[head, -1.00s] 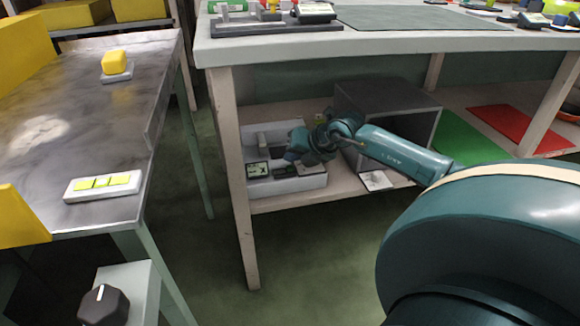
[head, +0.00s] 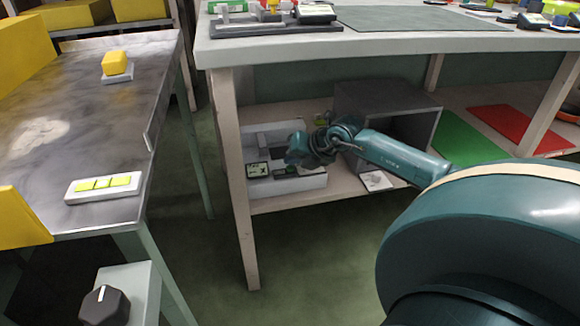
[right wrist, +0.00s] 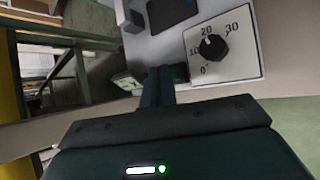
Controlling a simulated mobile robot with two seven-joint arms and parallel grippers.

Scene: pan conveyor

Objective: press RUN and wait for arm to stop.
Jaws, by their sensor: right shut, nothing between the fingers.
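A white and grey device (head: 312,183) sits on the shelf under the white-topped table. No RUN lettering can be read on it. My right gripper (head: 292,158) is over its middle in the head view. In the right wrist view the dark fingers (right wrist: 160,82) are shut and empty, in front of the pale surface. A black dial (right wrist: 212,47) marked 0 to 30 is right of the fingertips there. A small labelled plate (right wrist: 127,83) is to their left. What lies directly under the fingertips is hidden. My left gripper is not in view.
A dark open box (head: 425,115) stands close behind my right forearm on the shelf, with a small white card (head: 376,181) in front. A table leg (head: 238,190) stands left of the device. A metal table (head: 75,140) with yellow items is at the left.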

